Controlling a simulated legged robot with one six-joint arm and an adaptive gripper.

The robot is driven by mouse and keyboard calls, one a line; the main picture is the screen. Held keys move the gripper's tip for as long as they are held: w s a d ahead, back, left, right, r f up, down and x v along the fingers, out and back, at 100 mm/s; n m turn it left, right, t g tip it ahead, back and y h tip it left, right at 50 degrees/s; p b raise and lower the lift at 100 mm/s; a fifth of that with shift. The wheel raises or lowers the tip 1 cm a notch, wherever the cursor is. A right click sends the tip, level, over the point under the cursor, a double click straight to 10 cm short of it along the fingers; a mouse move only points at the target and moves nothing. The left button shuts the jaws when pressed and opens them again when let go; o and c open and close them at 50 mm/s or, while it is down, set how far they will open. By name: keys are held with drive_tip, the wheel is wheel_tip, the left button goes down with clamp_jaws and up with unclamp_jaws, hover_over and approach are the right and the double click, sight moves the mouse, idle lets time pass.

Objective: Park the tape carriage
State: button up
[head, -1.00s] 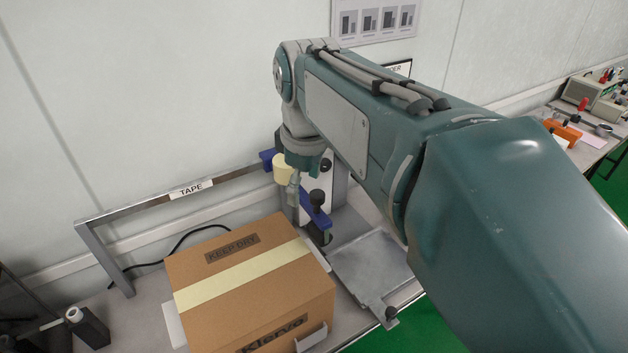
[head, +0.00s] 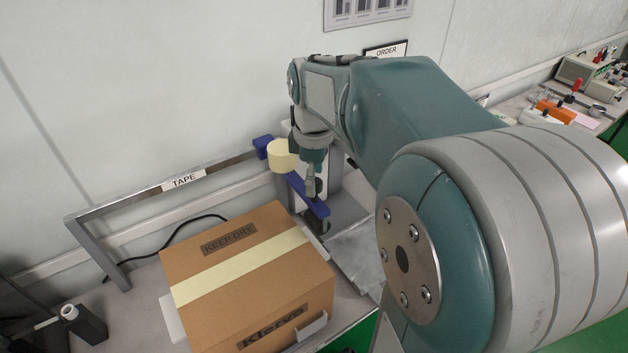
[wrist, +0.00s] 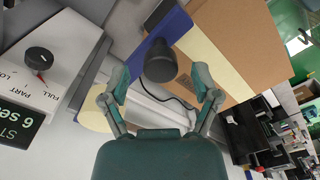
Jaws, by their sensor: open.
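The tape carriage is a blue body with a cream tape roll (head: 281,156) and a blue arm (head: 318,207) reaching toward the box. In the wrist view its blue arm (wrist: 170,24) carries a black knob (wrist: 160,62). My gripper (wrist: 160,82) is open, with one finger on each side of the knob; I cannot tell whether either touches it. A grey rail labelled TAPE (head: 142,188) runs left from the carriage.
A cardboard box (head: 270,310) with a cream tape strip along its top stands in front of the rail. A metal plate (head: 352,262) lies right of it. The wrist view shows a panel with a dial (wrist: 39,60) and a display (wrist: 18,118).

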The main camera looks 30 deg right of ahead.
drive_tip(key=shift+f, duration=0.7)
clamp_jaws()
drive_tip(key=shift+a, duration=0.1)
drive_tip(key=s+a, duration=0.1)
drive_tip(key=a, duration=4)
drive_tip(key=shift+s+a, duration=0.3)
drive_tip(key=shift+a, duration=0.05)
